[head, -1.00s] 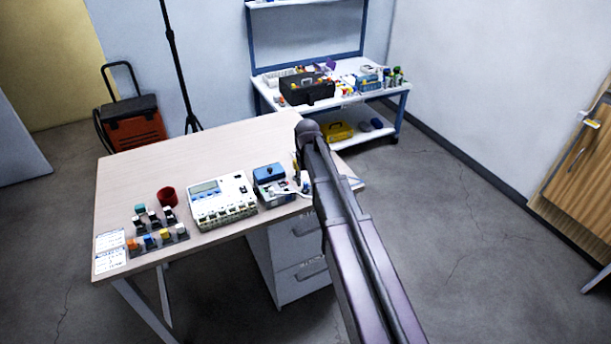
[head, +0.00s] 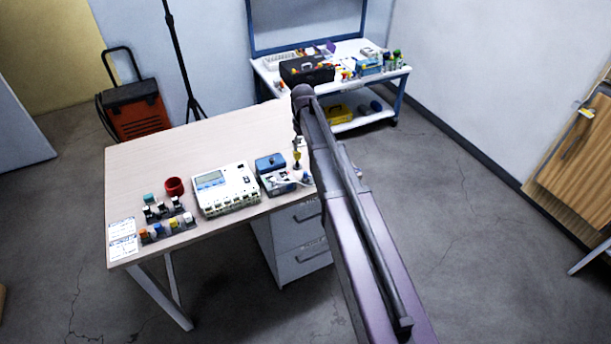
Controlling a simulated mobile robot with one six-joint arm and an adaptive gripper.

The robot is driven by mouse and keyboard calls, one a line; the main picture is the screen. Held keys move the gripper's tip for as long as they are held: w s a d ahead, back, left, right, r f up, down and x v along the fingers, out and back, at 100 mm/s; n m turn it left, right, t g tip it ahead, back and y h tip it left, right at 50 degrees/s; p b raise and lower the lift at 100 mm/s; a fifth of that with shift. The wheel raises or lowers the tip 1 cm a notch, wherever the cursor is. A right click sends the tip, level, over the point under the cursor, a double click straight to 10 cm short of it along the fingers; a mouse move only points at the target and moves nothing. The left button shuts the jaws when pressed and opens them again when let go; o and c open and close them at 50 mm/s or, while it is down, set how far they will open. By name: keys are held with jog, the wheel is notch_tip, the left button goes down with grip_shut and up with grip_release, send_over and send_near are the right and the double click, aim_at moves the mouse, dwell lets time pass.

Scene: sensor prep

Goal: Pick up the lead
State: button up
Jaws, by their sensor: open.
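A white lead (head: 288,182) lies at the right front of the desk, looped beside and partly over a small blue-topped box (head: 271,164). Its ends are too small to make out. My dark arm reaches in from the bottom right and bends near the desk's right edge. My gripper (head: 297,163) shows only as a small dark and yellowish shape left of the arm, just behind the lead. It is open, and I see nothing held in it. The arm hides part of this area, and I cannot tell whether the gripper touches the lead.
The desk (head: 190,145) also carries a white instrument with a display (head: 227,190), a red cup (head: 174,186), several small coloured-top parts (head: 165,219) and printed cards (head: 121,238). The desk's back left is clear. A cluttered workbench (head: 345,65) and orange case (head: 137,113) stand behind.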

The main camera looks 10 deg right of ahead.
aim_at(306, 172)
jog(key=shift+f, duration=0.15)
notch_tip(306, 172, down, 8)
jog(key=b, duration=0.8)
jog(key=shift+f+b, duration=0.2)
jog(key=shift+b, duration=0.1)
jog(key=shift+f, duration=0.15)
jog(key=f+b, duration=0.3)
jog(key=shift+s+d, duration=0.25)
jog(key=shift+d, duration=0.1)
jog(key=shift+f+b, duration=0.95)
jog(key=shift+b, duration=0.15)
grip_shut()
